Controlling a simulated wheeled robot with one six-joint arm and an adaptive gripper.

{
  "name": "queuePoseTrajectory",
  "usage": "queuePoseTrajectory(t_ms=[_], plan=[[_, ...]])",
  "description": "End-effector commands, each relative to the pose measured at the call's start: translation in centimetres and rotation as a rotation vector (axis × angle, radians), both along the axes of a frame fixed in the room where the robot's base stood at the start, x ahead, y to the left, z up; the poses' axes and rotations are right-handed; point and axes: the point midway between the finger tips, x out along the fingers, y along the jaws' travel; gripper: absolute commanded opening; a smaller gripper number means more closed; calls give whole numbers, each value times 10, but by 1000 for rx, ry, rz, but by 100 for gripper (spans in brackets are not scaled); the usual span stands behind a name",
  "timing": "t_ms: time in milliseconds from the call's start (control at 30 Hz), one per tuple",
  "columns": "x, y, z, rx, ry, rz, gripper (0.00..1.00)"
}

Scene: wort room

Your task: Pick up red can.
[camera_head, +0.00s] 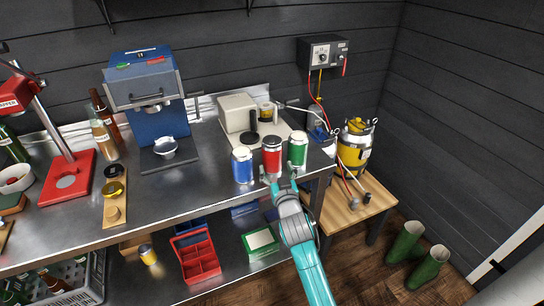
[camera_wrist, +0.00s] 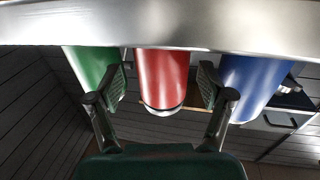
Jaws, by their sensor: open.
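The red can (camera_head: 271,157) stands upright on the metal counter near its front edge. The blue can (camera_head: 242,167) stands to its left and the green can (camera_head: 297,149) to its right. My gripper (camera_head: 279,181) is open just in front of the red can. In the wrist view, which looks upside down, the red can (camera_wrist: 162,68) shows between the open fingers of my gripper (camera_wrist: 162,84), with gaps on both sides. There the green can (camera_wrist: 92,68) is behind the left finger and the blue can (camera_wrist: 248,80) behind the right finger.
A cream-coloured appliance (camera_head: 236,112) stands behind the cans. A blue machine (camera_head: 152,100) stands to the left on the counter. A red crate (camera_head: 196,258) is on the shelf below. A yellow tank (camera_head: 355,145) stands on a wooden table (camera_head: 370,204) to the right.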

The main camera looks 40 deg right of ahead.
Motion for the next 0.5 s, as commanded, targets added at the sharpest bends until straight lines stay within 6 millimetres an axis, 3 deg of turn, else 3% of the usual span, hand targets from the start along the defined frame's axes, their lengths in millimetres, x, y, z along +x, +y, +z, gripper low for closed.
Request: queuePoseTrajectory(t_ms=[300,500], plan=[[38,-17,-2,0,-1,0,80],[45,-21,-3,0,-1,1,80]])
